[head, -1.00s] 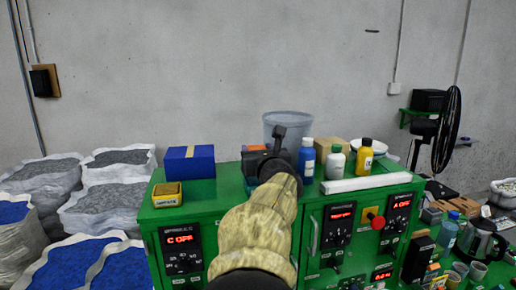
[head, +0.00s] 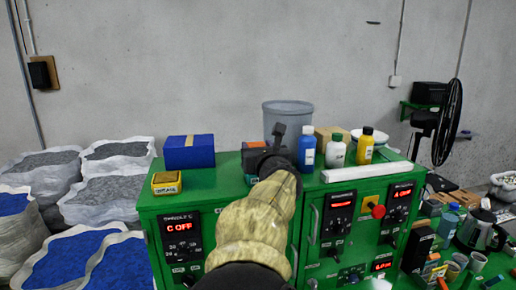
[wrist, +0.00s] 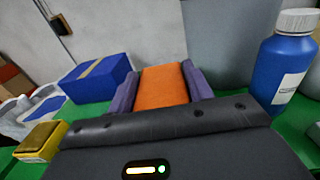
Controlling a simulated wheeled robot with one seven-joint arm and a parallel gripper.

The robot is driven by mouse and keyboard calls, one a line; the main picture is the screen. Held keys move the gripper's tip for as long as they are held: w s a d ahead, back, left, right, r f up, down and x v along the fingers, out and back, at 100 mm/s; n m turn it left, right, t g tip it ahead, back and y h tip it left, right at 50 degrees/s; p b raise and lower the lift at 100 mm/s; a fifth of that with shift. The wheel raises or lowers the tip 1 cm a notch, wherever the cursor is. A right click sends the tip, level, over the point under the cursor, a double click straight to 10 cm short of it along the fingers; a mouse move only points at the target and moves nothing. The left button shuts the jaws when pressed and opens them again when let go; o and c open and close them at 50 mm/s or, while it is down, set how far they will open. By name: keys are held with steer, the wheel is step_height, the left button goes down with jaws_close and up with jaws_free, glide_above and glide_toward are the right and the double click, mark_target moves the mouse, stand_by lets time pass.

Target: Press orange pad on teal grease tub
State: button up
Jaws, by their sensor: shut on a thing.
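In the wrist view an orange block, which looks like the orange pad (wrist: 163,87), sits between the two purple-grey fingers of my gripper (wrist: 163,90). The fingers are shut on its sides. In the head view my gripper (head: 256,152) is over the green cabinet top, between the blue box and the blue bottle. A bit of orange (head: 256,144) shows at it, and my wrist hides much of it.
On the green cabinet (head: 225,180) stand a blue box (head: 190,151), a yellow box (head: 166,183), a grey bucket (head: 287,116), a blue bottle (head: 306,149), a white bottle (head: 337,152) and a yellow bottle (head: 366,147). A white bar (head: 366,171) lies near the front edge.

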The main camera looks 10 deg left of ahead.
steer(key=shift+f+b, duration=0.45)
steer(key=shift+b, duration=0.05)
stand_by(1.1)
steer(key=shift+r+p, duration=2.05)
steer(key=shift+r, duration=1.5)
